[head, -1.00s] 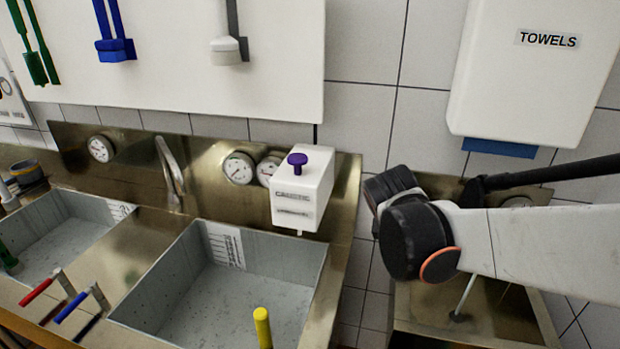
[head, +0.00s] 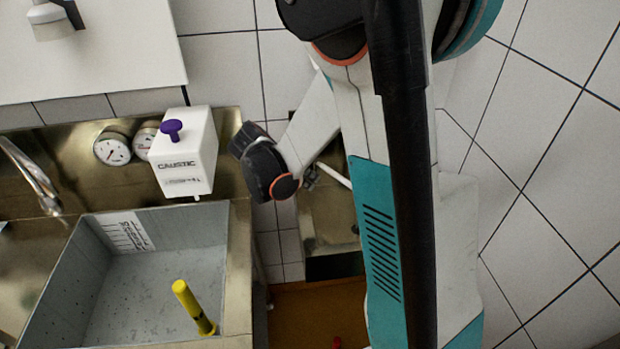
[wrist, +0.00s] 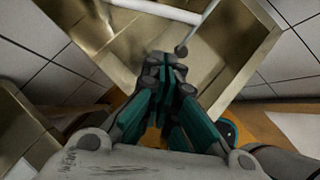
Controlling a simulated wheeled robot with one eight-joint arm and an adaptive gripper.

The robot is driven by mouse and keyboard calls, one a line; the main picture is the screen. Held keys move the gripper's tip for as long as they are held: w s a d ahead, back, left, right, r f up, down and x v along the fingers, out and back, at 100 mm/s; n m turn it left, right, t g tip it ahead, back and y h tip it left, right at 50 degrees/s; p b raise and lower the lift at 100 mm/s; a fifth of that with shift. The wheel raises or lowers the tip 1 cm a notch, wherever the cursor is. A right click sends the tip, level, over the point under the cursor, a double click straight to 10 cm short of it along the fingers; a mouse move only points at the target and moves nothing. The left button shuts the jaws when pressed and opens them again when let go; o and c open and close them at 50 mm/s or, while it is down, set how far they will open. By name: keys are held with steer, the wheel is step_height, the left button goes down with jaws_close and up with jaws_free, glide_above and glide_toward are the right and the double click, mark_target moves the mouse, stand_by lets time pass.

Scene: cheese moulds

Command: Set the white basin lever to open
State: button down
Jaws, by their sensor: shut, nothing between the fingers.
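A thin pale rod with a rounded grey end (wrist: 182,50) reaches over a metal basin (wrist: 240,50) in the wrist view. I cannot tell whether this rod is the white basin lever or a spout. A pale rod (head: 334,173) also shows over the small basin in the head view, partly behind my arm. My gripper (wrist: 166,62), with teal and grey fingers, is shut and empty. Its tips appear close to the rod's end in the picture; contact cannot be told. In the head view my arm hides much of this area.
A white caustic dispenser (head: 184,155) with a purple knob hangs left of my arm. Below it is a grey-lined sink (head: 75,255) with a yellow upright tube (head: 194,307). Gauges (head: 112,148) sit on the metal backsplash. A tiled wall (head: 540,190) stands at right.

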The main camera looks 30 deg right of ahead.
steer(key=d+r+b+x, duration=0.1)
steer(key=d+b+x, duration=0.1)
steer(key=x, duration=0.8)
steer(key=shift+w+b, duration=0.2)
steer(key=shift+b, duration=0.2)
steer(key=shift+d+r, duration=0.1)
steer(key=shift+d, duration=0.1)
steer(key=shift+s+d+n, duration=0.1)
steer(key=shift+d+n, duration=0.2)
